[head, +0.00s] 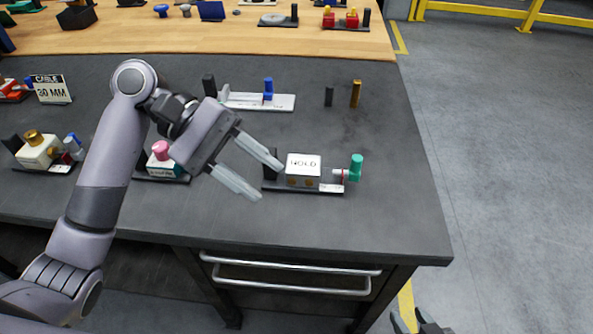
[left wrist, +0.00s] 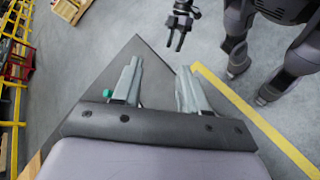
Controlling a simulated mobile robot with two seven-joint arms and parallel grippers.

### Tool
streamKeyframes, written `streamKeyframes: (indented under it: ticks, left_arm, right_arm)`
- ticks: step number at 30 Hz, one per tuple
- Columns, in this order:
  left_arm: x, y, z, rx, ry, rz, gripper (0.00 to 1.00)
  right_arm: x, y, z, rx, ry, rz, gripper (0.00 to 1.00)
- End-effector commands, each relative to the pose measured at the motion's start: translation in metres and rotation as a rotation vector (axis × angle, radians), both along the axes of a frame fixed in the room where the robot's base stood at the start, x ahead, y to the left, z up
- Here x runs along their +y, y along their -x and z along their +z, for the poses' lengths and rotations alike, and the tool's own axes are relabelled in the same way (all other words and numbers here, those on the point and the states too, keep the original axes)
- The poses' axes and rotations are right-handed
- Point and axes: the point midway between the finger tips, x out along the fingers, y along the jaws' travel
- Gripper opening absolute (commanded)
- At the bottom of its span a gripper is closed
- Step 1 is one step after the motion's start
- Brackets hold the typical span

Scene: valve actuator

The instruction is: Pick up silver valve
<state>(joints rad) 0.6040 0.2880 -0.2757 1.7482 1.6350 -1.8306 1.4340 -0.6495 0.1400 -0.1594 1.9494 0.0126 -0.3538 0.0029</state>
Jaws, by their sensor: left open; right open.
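No piece is plainly a silver valve. A small silver-grey piece (head: 224,93) stands at the left end of a white plate (head: 285,104), beside a blue valve (head: 268,88), in the head view; I cannot tell if it is the valve. My left gripper (head: 268,181) is open and empty, nearer the table's front than that plate, with its fingertips by the white HOLD box (head: 303,165). In the left wrist view the left gripper (left wrist: 158,66) has nothing between its fingers. My right gripper (head: 412,320) is open and empty, low beyond the table's front right corner.
A green valve (head: 355,167) stands at the HOLD box's right end. A dark cylinder (head: 328,96) and a brass cylinder (head: 355,93) stand at the back. A pink-topped box (head: 160,160) is left of the gripper. The right side of the grey tabletop (head: 395,215) is clear.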

Motion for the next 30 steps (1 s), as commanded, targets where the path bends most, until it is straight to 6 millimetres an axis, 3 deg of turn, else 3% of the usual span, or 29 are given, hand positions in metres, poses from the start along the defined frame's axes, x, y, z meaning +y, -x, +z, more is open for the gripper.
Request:
streamKeyframes:
  ticks: [2, 5, 12, 19, 26, 30]
  left_arm:
    - [-0.011, 0.02, -0.003, 0.02, -0.116, -0.102, 0.43]
    - [-0.019, 0.022, -0.013, -0.041, -0.273, -0.176, 0.43]
    - [-0.02, -0.036, -0.027, -0.402, -0.571, -0.219, 0.43]
    - [-0.007, -0.09, -0.018, -0.693, -0.818, -0.269, 0.43]
    - [0.003, -0.116, -0.008, -0.825, -0.954, -0.303, 0.43]
    - [0.005, -0.123, -0.021, -0.837, -0.971, -0.308, 0.43]
  right_arm:
    - [0.0, 0.0, 0.0, 0.0, 0.0, 0.0, 0.45]
    - [0.0, 0.0, 0.0, 0.0, 0.0, 0.0, 0.45]
    - [0.0, 0.0, 0.0, 0.0, 0.0, 0.0, 0.45]
    - [0.0, 0.0, 0.0, 0.0, 0.0, 0.0, 0.45]
    - [0.0, 0.0, 0.0, 0.0, 0.0, 0.0, 0.45]
    - [0.0, 0.0, 0.0, 0.0, 0.0, 0.0, 0.45]
